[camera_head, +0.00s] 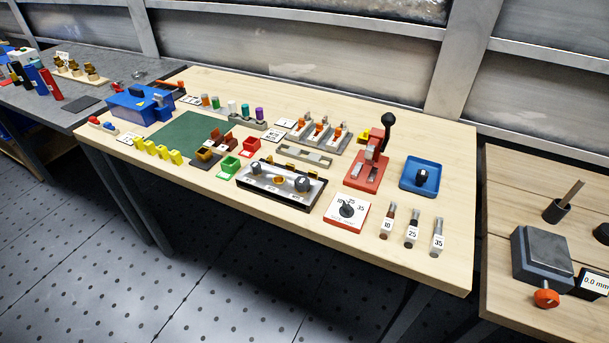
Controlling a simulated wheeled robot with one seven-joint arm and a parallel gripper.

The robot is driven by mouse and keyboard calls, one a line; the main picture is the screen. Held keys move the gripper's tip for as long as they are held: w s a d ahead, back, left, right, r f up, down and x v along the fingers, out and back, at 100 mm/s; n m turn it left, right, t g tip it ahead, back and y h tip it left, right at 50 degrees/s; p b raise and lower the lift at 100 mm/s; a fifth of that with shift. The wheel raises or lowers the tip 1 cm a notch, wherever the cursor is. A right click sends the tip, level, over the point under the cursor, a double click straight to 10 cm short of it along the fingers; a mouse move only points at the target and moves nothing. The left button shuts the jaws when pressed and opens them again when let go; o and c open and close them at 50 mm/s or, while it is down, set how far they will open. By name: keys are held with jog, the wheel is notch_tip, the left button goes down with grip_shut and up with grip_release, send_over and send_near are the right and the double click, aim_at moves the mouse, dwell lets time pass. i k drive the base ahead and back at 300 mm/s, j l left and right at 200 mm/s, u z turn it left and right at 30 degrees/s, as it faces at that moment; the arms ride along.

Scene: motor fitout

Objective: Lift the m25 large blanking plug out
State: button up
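I cannot pick out the m25 large blanking plug for certain; no readable label names it. A dark round-topped piece (422,177) sits in a blue square tray (405,188) at the right of the wooden bench. A black-framed metal unit (270,182) near the front edge carries round fittings, among them a dark knob-like piece (302,184) at its right end. My gripper is not in view.
The wooden bench (440,130) carries a red press (375,160) with a black lever, a dial (347,208), tools marked 10, 25 and 35 (411,230), a green mat (187,137) and a blue box (138,105). Bare wood shows along the back right. Other benches stand either side.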

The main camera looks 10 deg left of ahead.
aim_at(302, 183)
jog(key=i+j+u, duration=1)
jog(key=i, duration=0.2)
